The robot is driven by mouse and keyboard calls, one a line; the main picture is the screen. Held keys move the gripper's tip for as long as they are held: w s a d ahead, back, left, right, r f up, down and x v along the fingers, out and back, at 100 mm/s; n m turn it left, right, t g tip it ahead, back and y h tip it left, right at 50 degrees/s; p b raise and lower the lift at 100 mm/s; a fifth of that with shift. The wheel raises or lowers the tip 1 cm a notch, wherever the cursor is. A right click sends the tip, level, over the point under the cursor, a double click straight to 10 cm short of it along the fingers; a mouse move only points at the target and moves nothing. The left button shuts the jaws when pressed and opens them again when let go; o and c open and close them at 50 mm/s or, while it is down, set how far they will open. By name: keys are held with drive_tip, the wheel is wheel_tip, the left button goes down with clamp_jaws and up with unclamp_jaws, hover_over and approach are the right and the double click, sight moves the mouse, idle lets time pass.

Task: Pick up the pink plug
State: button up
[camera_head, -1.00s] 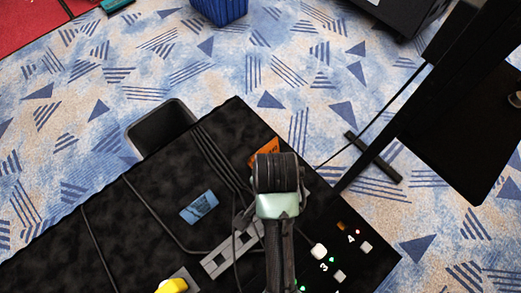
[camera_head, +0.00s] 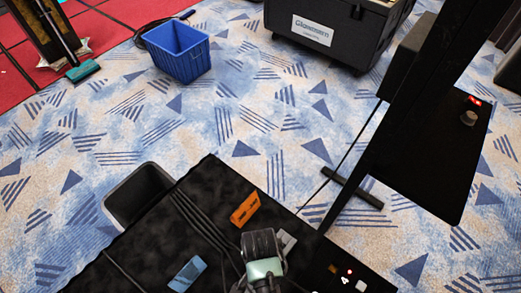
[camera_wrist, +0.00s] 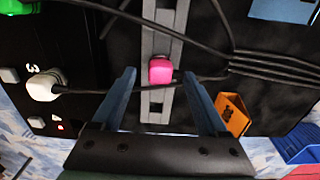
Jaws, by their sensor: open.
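The pink plug (camera_wrist: 160,71) shows in the wrist view, seated on a grey power strip (camera_wrist: 158,100) on the black table. My gripper (camera_wrist: 167,88) is open, and its two fingers stand apart to the left and right of the plug in the picture. Nothing is held between them. I cannot tell how far the fingertips are above the plug. In the head view my arm's end (camera_head: 262,255) is at the bottom over the table, and the pink plug is not visible there.
A white plug (camera_wrist: 42,87) and a green plug (camera_wrist: 16,5) are at the left in the wrist view. An orange holder (camera_head: 245,209) and a blue card (camera_head: 187,273) lie on the table (camera_head: 215,180). Black cables cross it. A blue basket (camera_head: 178,52) stands on the carpet.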

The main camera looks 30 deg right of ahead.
drive_tip(key=shift+d+f, duration=0.1)
drive_tip(key=shift+f, duration=1.25)
drive_tip(key=shift+c, duration=0.2)
clamp_jaws()
